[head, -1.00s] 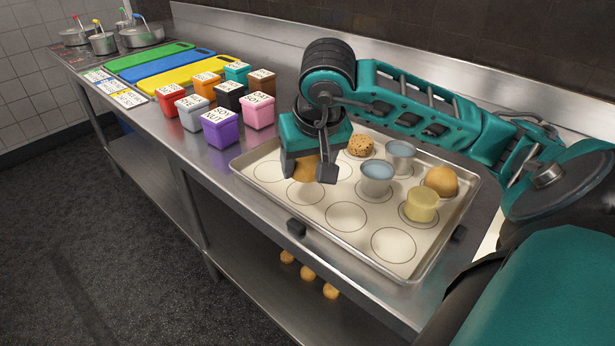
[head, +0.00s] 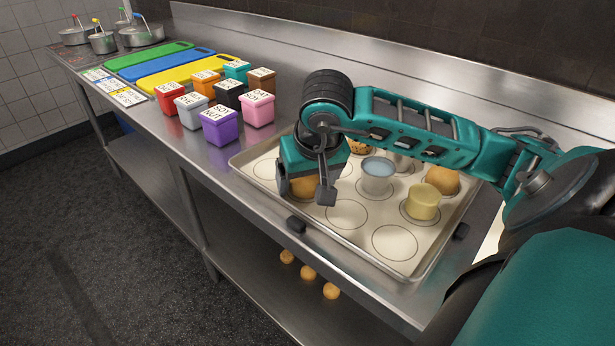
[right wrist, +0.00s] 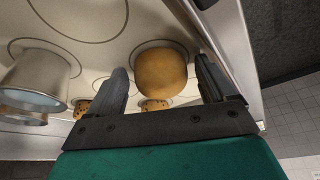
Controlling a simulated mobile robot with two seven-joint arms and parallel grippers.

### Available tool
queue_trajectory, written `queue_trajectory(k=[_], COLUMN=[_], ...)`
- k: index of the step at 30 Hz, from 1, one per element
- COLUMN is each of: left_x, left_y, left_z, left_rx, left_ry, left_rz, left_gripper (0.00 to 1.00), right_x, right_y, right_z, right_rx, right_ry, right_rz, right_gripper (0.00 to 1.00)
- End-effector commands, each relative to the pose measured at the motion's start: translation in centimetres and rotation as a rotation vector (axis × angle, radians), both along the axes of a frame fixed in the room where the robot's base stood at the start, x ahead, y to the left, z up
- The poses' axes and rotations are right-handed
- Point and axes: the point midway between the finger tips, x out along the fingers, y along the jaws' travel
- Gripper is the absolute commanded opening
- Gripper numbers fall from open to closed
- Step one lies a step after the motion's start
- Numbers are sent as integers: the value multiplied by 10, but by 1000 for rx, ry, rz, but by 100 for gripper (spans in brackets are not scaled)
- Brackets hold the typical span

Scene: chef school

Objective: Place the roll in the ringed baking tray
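A round golden-brown roll (head: 303,187) is on the ringed baking tray (head: 404,269), between the fingers of my right gripper (head: 306,193). In the right wrist view, the roll (right wrist: 162,72) rests within a drawn ring on the tray. The right gripper's fingers (right wrist: 162,78) stand on either side of the roll, with a visible gap at each side, so it is open. The gripper partly hides the roll in the head view. My left gripper is not in view.
The tray also holds a metal cup (head: 377,177), a yellow cylinder (head: 422,201), another roll (head: 442,180) and speckled items (right wrist: 155,105). Several empty rings show at the front. Coloured boxes (head: 220,127) stand left of the tray. Several rolls (head: 308,272) lie on the lower shelf.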

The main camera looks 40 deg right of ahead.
Motion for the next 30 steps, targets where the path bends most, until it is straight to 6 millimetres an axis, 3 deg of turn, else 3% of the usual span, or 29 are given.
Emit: queue_trajectory(k=[12, 24, 30], left_x=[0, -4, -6], left_y=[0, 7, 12], left_z=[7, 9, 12], left_rx=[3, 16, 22], left_ry=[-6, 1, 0], left_rz=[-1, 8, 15], left_gripper=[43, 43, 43], right_x=[-1, -29, -39], right_y=[0, 14, 19], right_z=[8, 86, 109], right_rx=[0, -1, 1], right_ry=[-1, -6, -3], right_rz=[0, 2, 0], right_gripper=[88, 88, 88])
